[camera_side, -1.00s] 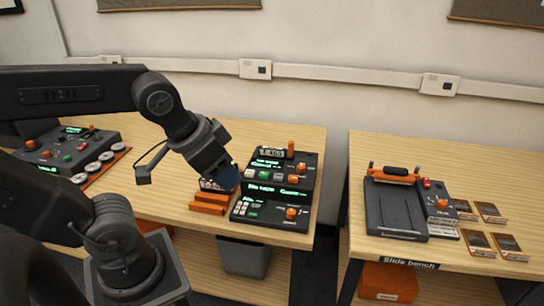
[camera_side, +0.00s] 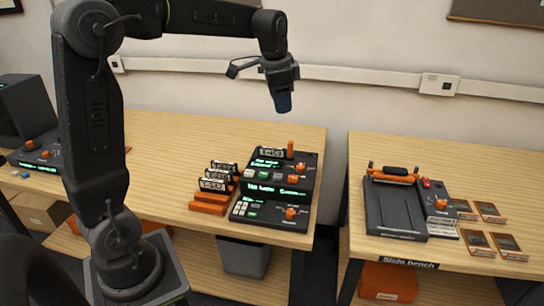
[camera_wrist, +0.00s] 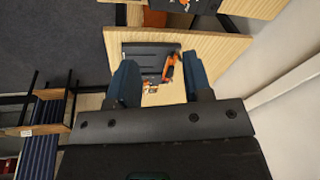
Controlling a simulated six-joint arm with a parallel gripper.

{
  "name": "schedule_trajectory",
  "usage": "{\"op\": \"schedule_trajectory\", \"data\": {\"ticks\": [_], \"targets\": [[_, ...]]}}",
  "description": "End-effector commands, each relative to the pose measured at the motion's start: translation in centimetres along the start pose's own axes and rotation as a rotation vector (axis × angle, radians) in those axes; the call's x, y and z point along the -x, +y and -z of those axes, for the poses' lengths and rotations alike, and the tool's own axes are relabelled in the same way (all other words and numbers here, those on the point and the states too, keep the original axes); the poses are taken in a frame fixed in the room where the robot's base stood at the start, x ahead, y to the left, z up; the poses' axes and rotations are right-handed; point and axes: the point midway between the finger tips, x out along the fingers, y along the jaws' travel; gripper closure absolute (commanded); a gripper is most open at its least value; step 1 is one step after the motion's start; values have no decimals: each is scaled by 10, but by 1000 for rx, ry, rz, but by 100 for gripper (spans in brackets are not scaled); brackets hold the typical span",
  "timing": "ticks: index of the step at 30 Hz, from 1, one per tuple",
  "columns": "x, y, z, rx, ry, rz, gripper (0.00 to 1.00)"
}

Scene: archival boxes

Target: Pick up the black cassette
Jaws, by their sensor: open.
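Several black cassettes with pale labels (camera_side: 214,182) stand in a stepped orange rack (camera_side: 208,207) on the left table, and I cannot tell which one the task means. Another label-fronted black piece, which looks like a cassette (camera_side: 271,153), sits at the top of the deck (camera_side: 262,222) beside the rack. My gripper (camera_side: 283,104) hangs in the air, high above and right of the rack, touching nothing. In the wrist view its two blue fingers (camera_wrist: 159,80) are spread apart with nothing between them. No cassette can be made out there.
The slide bench (camera_side: 360,250) stands to the right across a gap, with a dark flat machine (camera_side: 393,212) and several framed slides (camera_side: 476,242). It also shows in the wrist view (camera_wrist: 205,45). A grey bin (camera_side: 245,258) stands below. The left table's back strip is clear.

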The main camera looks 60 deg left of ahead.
Motion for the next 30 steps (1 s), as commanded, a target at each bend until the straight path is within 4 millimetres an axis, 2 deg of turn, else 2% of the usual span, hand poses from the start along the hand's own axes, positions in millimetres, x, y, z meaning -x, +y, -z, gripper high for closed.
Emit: {"op": "schedule_trajectory", "data": {"ticks": [1,6,9,13,15,19,23,30], "targets": [[-15,-24,5,-27,-26,-16,54],[-64,-95,11,-155,-85,-71,54],[-96,-130,6,-224,-109,-108,54],[-129,-162,-5,-295,-126,-147,54],[-141,-173,-10,-322,-130,-161,54],[-154,-182,-15,-348,-134,-176,54],[-169,-180,-18,-354,-135,-180,54],[-214,-173,-25,-353,-135,-179,54]]}}
